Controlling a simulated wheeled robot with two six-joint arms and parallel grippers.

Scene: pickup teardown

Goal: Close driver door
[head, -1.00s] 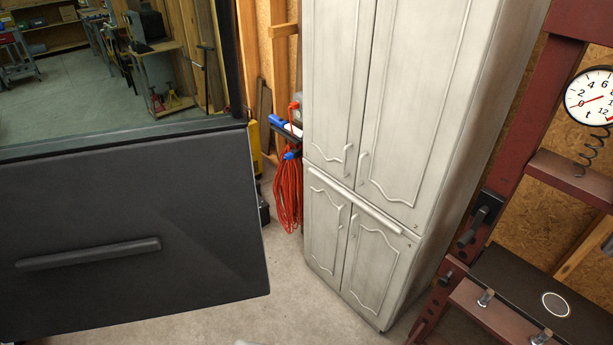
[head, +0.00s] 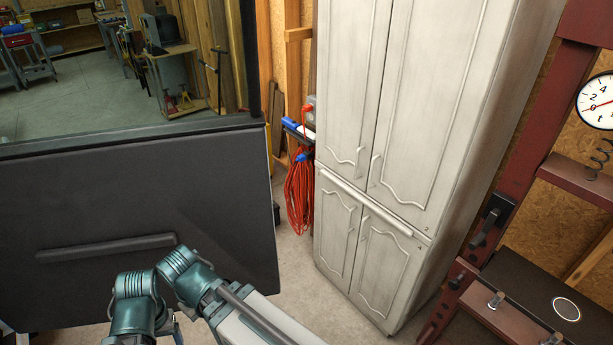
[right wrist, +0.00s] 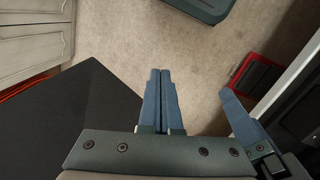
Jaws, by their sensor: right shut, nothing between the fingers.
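The driver door (head: 150,190) stands open at the left of the head view, a dark grey inner panel with a long pull handle (head: 105,248) and a window above. It also shows as a black panel at the lower left of the right wrist view (right wrist: 85,120). My right gripper (right wrist: 160,72) is shut and empty, its two blue fingers together beside the door panel's edge; whether it touches the panel I cannot tell. Another blue finger (right wrist: 240,115), apparently of my left gripper, shows to its right; its opening is not clear. Teal arm joints cover the door's lower right in the head view.
A white cabinet (head: 400,130) stands right of the door, with an orange cable (head: 299,190) hanging between. A red press frame (head: 530,130) with a gauge is at far right. Bare concrete floor (right wrist: 200,60) lies ahead of the fingers, with a red-edged box (right wrist: 255,78) farther right.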

